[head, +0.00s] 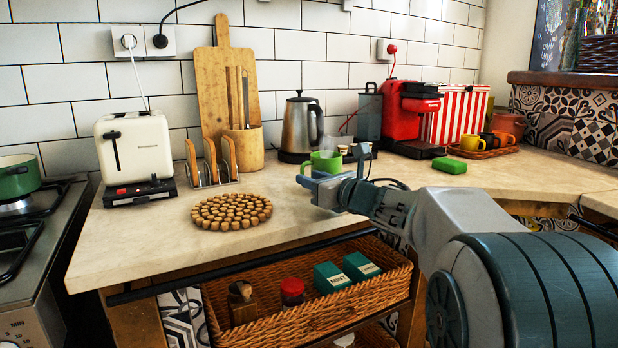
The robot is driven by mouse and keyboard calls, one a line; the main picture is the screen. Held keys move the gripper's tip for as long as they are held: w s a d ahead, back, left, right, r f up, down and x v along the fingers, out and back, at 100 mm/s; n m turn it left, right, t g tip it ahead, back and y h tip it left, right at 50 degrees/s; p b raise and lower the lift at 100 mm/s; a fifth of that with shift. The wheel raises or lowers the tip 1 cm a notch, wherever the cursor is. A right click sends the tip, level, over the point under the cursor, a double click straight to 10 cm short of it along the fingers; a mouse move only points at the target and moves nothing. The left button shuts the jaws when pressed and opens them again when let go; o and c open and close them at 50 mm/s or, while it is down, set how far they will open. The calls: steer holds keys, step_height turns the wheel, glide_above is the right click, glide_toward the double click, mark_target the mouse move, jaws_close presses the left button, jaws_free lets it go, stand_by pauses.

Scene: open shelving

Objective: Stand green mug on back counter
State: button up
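The green mug (325,158) is near the middle of the head view, over the counter (150,232) in front of the kettle. It looks upright. My gripper (309,180) is at the mug, on its near side, and hides its lower part. I cannot tell whether the fingers are closed on the mug or only beside it, or whether the mug's base touches the counter.
A kettle (299,126) and a red coffee machine (402,115) stand behind. A green sponge (449,166) and mug tray (483,151) are right.

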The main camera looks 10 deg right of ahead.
steer(key=p+v, duration=0.1)
steer(key=v, duration=0.9)
steer(key=shift+s, duration=0.25)
steer(key=shift+w+d+m, duration=0.1)
steer(key=shift+m, duration=0.2)
